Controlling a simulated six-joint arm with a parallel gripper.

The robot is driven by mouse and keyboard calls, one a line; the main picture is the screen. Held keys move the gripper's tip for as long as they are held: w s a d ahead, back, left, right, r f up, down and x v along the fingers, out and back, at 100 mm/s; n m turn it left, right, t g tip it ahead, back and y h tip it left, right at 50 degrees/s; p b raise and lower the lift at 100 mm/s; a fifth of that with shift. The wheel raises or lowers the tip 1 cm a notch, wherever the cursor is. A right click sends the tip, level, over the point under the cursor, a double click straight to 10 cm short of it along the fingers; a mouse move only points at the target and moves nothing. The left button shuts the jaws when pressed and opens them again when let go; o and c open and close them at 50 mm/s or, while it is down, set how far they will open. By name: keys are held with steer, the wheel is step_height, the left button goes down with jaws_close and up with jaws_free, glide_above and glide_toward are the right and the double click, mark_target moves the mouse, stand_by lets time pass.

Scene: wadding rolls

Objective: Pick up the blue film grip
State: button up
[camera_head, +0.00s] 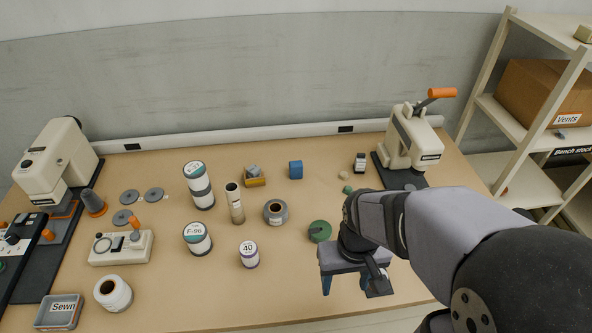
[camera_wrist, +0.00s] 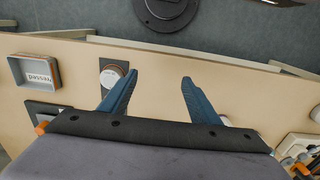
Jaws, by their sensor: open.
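A small blue block (camera_head: 296,169), the only loose blue thing I see and seemingly the blue film grip, stands toward the back middle of the table. It does not show in the wrist view. My gripper (camera_head: 344,284) is over the front right part of the table, well apart from the block and nearer the front edge. Its two blue fingers point down, spread wide with nothing between them. In the wrist view my gripper (camera_wrist: 160,78) also shows open, over bare table.
A grey roll (camera_head: 275,211) and a green disc (camera_head: 319,231) lie between block and gripper. A hand-lever press (camera_head: 412,140) stands at back right.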

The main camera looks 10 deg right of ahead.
mark_target(296, 165)
steer(key=shift+w, duration=0.1)
steer(key=w+a+f+t+b, duration=0.1)
steer(key=w+t, duration=0.1)
steer(key=w, duration=0.5)
steer(key=w+t+b, duration=0.1)
steer(key=w+t, duration=0.1)
steer(key=w, duration=0.6)
steer(key=w+a+f+t+b, duration=0.1)
steer(key=w+t, duration=0.1)
steer(key=w, duration=0.5)
steer(key=shift+w+a+f, duration=0.3)
steer(key=shift+w+a, duration=0.05)
steer(key=w+t+b, duration=0.1)
steer(key=w+t, duration=0.2)
steer(key=w, duration=0.4)
steer(key=w+a+r+t+b, duration=0.1)
steer(key=w+t, duration=0.1)
steer(key=w, duration=0.5)
steer(key=w+a+r+t+b, duration=0.1)
steer(key=w+t, duration=0.2)
steer(key=w, duration=0.4)
steer(key=shift+a+r+t, duration=0.15)
steer(key=shift+r+t, duration=0.05)
steer(key=shift+t, duration=0.1)
steer(key=shift+f+p, duration=0.6)
steer(key=shift+f, duration=2.95)
steer(key=shift+p+x, duration=0.45)
steer(key=shift+x, duration=2.05)
steer(key=c, duration=1.2)
